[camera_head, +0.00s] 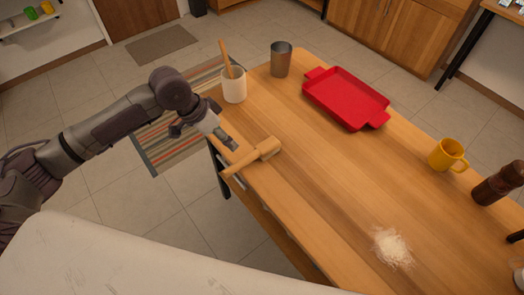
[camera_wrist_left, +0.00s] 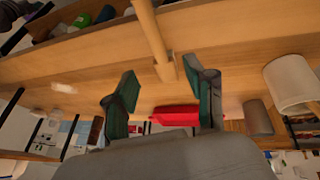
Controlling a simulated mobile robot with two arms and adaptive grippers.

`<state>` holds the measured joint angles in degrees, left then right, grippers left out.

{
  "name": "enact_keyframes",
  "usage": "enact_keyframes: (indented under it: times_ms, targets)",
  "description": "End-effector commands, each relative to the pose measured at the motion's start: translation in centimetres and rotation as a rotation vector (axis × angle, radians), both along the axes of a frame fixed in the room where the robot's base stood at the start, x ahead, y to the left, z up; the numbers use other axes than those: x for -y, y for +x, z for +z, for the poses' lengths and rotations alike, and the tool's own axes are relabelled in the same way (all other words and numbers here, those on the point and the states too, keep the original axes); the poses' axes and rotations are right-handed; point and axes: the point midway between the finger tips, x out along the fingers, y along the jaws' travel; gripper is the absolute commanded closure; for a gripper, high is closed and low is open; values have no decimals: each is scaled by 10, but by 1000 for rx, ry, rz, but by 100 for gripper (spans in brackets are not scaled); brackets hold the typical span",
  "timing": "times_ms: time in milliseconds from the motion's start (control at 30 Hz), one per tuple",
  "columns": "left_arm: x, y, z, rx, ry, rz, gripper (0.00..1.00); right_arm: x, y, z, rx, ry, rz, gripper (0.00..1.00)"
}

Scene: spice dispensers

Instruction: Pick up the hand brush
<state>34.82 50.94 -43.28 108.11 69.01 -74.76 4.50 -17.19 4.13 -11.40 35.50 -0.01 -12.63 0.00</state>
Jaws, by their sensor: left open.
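The hand brush (camera_head: 254,156) is pale wood and lies near the table's left edge, its handle pointing down-left over the edge. In the left wrist view the brush (camera_wrist_left: 149,30) shows its handle running to the top and its head just beyond the fingertips. My left gripper (camera_head: 229,142) is open, just above and left of the brush head. In the wrist view the gripper (camera_wrist_left: 160,78) has two spread fingers with nothing between them, the brush lined up with the gap. Contact cannot be told. My right gripper is not in view.
On the wooden table (camera_head: 300,200) stand a white cup (camera_head: 234,88) with a wooden utensil, a grey tumbler (camera_head: 281,60), a red tray (camera_head: 345,97), a yellow mug (camera_head: 447,155) and a dark red grinder (camera_head: 497,184). White powder (camera_head: 391,247) lies near the front. The table's middle is clear.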

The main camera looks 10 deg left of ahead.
Motion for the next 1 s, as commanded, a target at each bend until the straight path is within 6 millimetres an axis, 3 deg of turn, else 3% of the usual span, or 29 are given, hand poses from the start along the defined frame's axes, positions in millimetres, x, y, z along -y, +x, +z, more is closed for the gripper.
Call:
enact_keyframes:
  times_ms: [133, 500, 767, 1000]
  targets:
    - [0, 4, -3, -11, -4, 6, 45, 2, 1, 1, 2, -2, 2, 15]
    - [26, 16, -63, -9, -5, 5, 45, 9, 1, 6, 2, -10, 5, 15]
    - [36, 20, -80, -8, -4, 4, 45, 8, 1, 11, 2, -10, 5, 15]
    - [53, 28, -109, -9, -2, 6, 45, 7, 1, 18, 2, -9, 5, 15]
